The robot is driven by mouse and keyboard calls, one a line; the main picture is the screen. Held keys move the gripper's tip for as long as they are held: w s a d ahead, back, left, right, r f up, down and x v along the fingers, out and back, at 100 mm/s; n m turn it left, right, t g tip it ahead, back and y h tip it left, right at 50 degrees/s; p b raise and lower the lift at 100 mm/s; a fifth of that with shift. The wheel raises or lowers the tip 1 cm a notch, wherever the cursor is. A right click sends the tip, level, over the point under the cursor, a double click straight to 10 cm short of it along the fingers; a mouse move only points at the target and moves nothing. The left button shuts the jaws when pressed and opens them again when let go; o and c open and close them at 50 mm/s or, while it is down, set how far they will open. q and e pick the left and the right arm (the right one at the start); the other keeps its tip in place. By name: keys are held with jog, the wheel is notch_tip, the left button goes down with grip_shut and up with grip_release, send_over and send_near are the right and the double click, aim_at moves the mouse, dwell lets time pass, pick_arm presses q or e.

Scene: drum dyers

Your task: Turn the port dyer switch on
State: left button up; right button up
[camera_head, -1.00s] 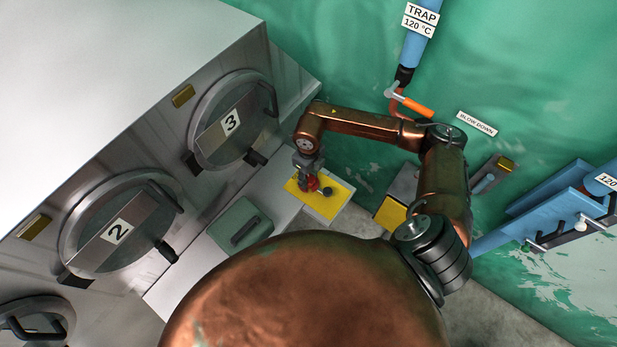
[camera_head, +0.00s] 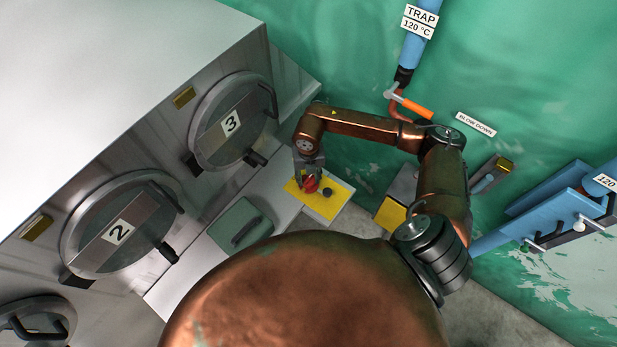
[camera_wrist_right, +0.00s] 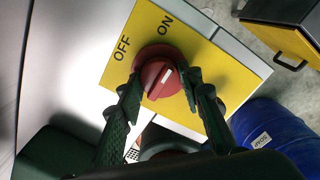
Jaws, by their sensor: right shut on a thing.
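The dyer switch is a red rotary knob (camera_wrist_right: 160,74) on a yellow plate (camera_wrist_right: 229,82) lettered OFF and ON, in the right wrist view. In the head view the red knob (camera_head: 311,184) sits on the yellow plate (camera_head: 323,206) at the end of the pale ledge. A white mark on the knob points roughly toward the ON lettering. My right gripper (camera_wrist_right: 163,83) is shut on the knob, one finger at each side. In the head view my right gripper (camera_head: 307,177) reaches down to the knob and partly hides it. My left gripper is out of view.
Drum doors marked 2 (camera_head: 118,231) and 3 (camera_head: 229,124) stand left of the plate. A small dark knob (camera_head: 327,191) is beside the red one. A blue drum (camera_wrist_right: 275,138) stands on the floor. An orange-handled valve (camera_head: 412,106) is on the green wall.

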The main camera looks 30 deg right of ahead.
aim_at(309, 178)
jog(key=shift+m, duration=0.3)
jog(key=o, duration=1.2)
jog(key=shift+c, duration=0.2)
jog(key=shift+r, duration=0.15)
notch_tip(309, 178, up, 12)
